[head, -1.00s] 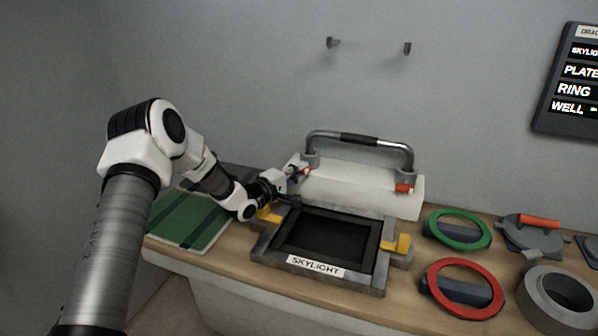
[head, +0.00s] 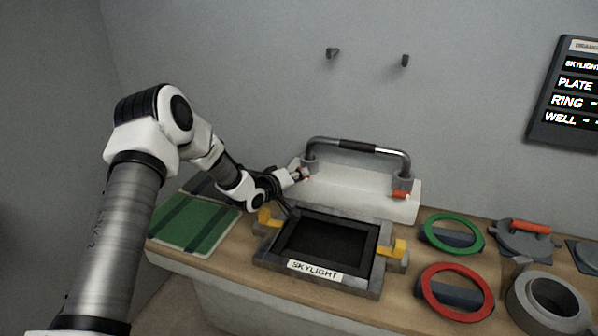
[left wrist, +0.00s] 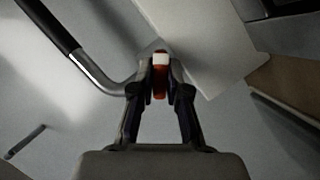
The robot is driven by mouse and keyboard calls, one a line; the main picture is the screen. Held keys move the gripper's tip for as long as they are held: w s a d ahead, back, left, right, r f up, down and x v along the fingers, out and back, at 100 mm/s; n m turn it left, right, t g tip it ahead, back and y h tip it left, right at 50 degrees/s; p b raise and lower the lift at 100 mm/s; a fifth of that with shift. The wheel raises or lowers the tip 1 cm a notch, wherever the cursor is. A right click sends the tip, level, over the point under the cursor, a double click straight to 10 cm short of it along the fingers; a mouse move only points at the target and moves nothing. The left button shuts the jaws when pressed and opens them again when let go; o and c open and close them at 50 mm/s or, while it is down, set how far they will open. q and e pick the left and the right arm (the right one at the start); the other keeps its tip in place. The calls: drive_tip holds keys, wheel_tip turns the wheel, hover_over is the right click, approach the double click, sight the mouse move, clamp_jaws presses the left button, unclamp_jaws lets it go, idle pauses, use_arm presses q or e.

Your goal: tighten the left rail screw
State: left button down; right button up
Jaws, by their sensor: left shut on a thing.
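The rail (head: 358,147) is a grey bar with a dark middle grip. It stands over a white block (head: 350,187) behind the skylight frame. My left gripper (head: 301,174) is at the rail's left foot. It is shut on the left rail screw (left wrist: 160,77), a red piece with a white part, centred between the fingers in the left wrist view. The fingers hide most of that screw in the head view. The right rail screw (head: 400,195) shows as a red piece at the rail's right foot. My right gripper is in neither view.
The skylight frame (head: 267,256) with yellow clips lies in front of the block. A green panel (head: 197,222) lies left. A green ring (head: 452,232), a red ring (head: 457,292) and a grey ring (head: 550,300) lie right. Two hooks are on the wall.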

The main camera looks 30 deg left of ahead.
use_arm(q)
drive_tip(key=m+y+p, duration=0.1)
drive_tip(key=m+g+p, duration=0.1)
drive_tip(key=m, duration=0.1)
drive_tip(key=shift+d+r+y, duration=0.15)
drive_tip(key=shift+r+y, duration=0.05)
drive_tip(key=shift+y, duration=0.2)
drive_tip(key=m+y+p, duration=0.1)
drive_tip(key=m+p, duration=0.1)
drive_tip(key=shift+m+g+y+p, duration=0.3)
drive_tip(key=shift+m+g+p, duration=0.05)
drive_tip(key=shift+m+g, duration=0.05)
drive_tip(key=shift+d+m+y+p, duration=0.15)
drive_tip(key=shift+m+y+p, duration=0.75)
drive_tip(key=shift+m+p, duration=0.25)
drive_tip(key=shift+f+m+g+y+p, duration=0.1)
drive_tip(key=shift+m+g+y+p, duration=0.2)
drive_tip(key=shift+m+y+p, duration=0.45)
drive_tip(key=shift+w+d+m+y, duration=0.1)
drive_tip(key=shift+m+y, duration=0.45)
drive_tip(key=shift+m, duration=0.65)
drive_tip(key=m, duration=0.1)
drive_tip(key=m+y, duration=0.1)
drive_tip(key=shift+f+m+b, duration=0.25)
drive_tip(key=shift+m+b, duration=0.05)
drive_tip(key=m+t+y+b, duration=0.1)
drive_tip(key=m+y, duration=0.1)
drive_tip(key=m, duration=0.2)
drive_tip(key=shift+m+y+b, duration=0.3)
drive_tip(key=shift+b, duration=0.05)
